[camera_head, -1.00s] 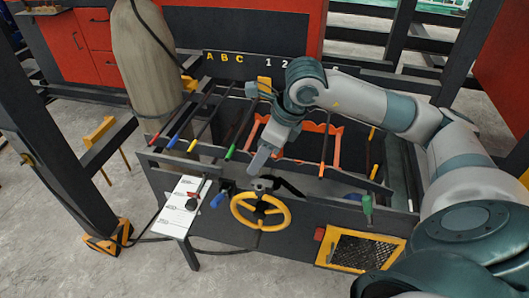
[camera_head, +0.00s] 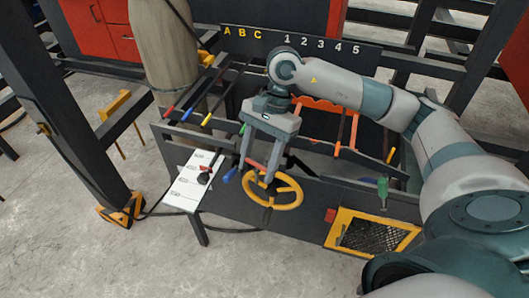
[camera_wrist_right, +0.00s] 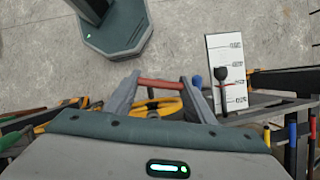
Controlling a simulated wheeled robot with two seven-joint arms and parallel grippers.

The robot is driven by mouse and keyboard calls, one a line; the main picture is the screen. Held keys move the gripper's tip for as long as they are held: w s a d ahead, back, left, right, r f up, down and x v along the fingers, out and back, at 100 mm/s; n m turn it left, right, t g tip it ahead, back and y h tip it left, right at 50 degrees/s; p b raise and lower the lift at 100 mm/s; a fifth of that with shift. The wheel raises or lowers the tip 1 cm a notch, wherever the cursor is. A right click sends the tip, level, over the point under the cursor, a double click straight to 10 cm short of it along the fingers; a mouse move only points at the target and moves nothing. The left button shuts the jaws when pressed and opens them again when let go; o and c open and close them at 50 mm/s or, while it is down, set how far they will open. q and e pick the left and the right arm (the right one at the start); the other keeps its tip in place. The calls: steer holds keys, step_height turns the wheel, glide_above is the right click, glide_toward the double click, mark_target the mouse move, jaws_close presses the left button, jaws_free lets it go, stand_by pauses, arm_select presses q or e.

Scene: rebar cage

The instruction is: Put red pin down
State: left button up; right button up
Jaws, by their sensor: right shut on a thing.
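The red pin (camera_head: 256,164) is a short red bar held crosswise between the fingertips of my right gripper (camera_head: 259,166). In the head view the gripper points down in front of the rack, just above the yellow handwheel (camera_head: 288,205). In the right wrist view the red pin (camera_wrist_right: 160,83) spans the gap between the two fingers (camera_wrist_right: 161,84), with the yellow wheel partly visible behind it. My left gripper is not in view.
A white sloped panel (camera_head: 186,194) with a black-knobbed lever (camera_head: 204,177) stands left of the wheel. A blue handle (camera_head: 230,174) is close to the gripper. Colour-tipped rods lie in the dark rack behind. A yellow-framed mesh box (camera_head: 372,237) is at right.

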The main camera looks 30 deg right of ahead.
steer(key=a+n+g+h, duration=0.1)
steer(key=n, duration=0.3)
steer(key=s+a+n+g+h+b, duration=0.1)
steer(key=n, duration=0.3)
steer(key=s+a+f+n+g+h, duration=0.1)
steer(key=a+n+h, duration=0.1)
steer(key=n, duration=0.3)
steer(key=shift+s, duration=0.15)
